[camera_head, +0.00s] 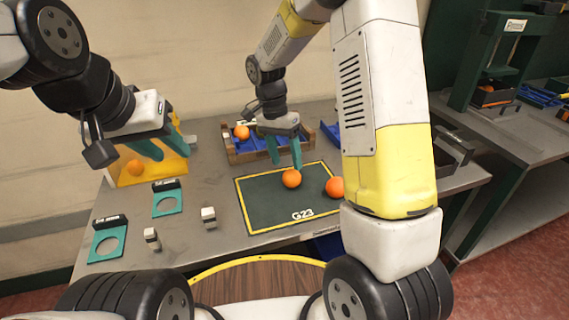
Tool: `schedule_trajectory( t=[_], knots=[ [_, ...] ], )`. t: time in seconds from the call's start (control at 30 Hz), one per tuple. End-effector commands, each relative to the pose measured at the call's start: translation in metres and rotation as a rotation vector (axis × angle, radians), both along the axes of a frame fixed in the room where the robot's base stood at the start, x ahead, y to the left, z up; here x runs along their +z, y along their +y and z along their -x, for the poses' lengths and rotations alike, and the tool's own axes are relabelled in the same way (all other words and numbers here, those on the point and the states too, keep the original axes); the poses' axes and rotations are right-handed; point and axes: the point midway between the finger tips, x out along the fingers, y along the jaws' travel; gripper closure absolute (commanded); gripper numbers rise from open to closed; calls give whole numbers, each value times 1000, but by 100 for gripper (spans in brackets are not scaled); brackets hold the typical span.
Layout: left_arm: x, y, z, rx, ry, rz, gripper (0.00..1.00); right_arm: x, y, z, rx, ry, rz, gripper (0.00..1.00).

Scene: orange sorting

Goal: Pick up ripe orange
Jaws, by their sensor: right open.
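An orange (291,178) lies on the dark green mat (262,211), which has a yellow border and the mark G23. A second orange (335,187) lies at the mat's right edge, partly hidden by my arm. My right gripper (285,165) is open, its teal fingers pointing down just above and behind the first orange. No grip on the orange shows. My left gripper (168,150) is at the left by the yellow bin, its teal fingers apart and holding nothing visible. Both mat oranges look evenly orange.
A yellow bin (180,167) at the left holds an orange (134,167). A wooden crate (243,157) with a blue inside holds another orange (242,132). Teal ring plates (167,204) and small white blocks (208,217) stand on the grey table's left part.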

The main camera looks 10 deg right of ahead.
Motion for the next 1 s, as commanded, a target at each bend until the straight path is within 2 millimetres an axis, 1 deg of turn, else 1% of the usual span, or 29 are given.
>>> schedule_trajectory(
  t=[0.33,0.47,0.67,0.7,0.77,0.8,0.93,1.0],
  knots=[
    [0,0,0,0,0,0,64,-46,-12,7,3,3,0,40],
    [0,0,0,0,0,0,64,-53,-13,7,2,0,0,40],
    [0,0,0,0,0,0,64,-53,-13,7,2,0,-1,40],
    [0,0,0,0,0,0,64,-53,-13,7,2,0,-1,48],
    [0,0,0,0,0,0,64,-53,-13,7,2,0,-1,60],
    [0,0,0,0,0,0,64,-53,-13,7,2,0,-1,68],
    [0,0,0,0,0,0,64,-53,-13,7,2,0,-1,93],
    [0,0,0,0,0,0,64,-53,-13,7,2,0,-1,94]
  ],
)
